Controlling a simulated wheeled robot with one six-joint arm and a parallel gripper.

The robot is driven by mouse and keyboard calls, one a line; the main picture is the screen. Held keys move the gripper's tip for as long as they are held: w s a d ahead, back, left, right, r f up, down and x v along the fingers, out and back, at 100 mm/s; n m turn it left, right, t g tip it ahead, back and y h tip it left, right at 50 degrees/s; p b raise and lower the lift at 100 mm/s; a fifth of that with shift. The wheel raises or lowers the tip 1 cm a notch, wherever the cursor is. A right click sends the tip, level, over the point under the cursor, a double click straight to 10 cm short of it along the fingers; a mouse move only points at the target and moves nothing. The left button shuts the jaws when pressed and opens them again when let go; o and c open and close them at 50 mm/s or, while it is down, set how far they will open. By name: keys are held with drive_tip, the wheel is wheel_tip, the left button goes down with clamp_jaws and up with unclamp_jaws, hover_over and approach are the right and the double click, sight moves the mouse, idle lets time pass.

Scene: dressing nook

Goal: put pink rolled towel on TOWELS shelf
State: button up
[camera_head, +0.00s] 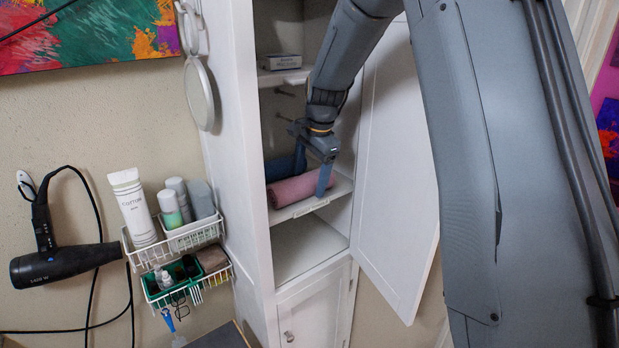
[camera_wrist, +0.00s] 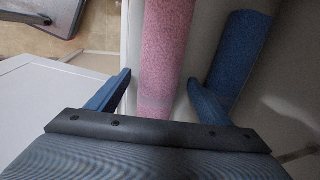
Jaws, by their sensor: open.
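The pink rolled towel (camera_head: 299,189) lies on a shelf (camera_head: 338,188) inside the tall white cabinet, near the shelf's front edge. A blue rolled towel (camera_head: 280,167) lies behind it. My gripper (camera_head: 311,176) reaches into the cabinet at that shelf, its fingers at the pink towel. In the wrist view my gripper (camera_wrist: 160,92) is open, with one blue finger on each side of the pink towel (camera_wrist: 165,55). The right finger is between the pink towel and the blue towel (camera_wrist: 240,58). I cannot tell whether the fingers touch the towels. I cannot read a TOWELS label.
The cabinet door (camera_head: 395,185) stands open on the right. The shelf below (camera_head: 303,248) looks empty. A small box (camera_head: 281,62) lies on a shelf above. Wire baskets (camera_head: 180,245) with bottles and a hair dryer (camera_head: 65,264) hang at the left.

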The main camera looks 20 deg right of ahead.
drive_tip(key=b+v, duration=0.2)
drive_tip(key=v, duration=0.5)
drive_tip(key=shift+r, duration=0.3)
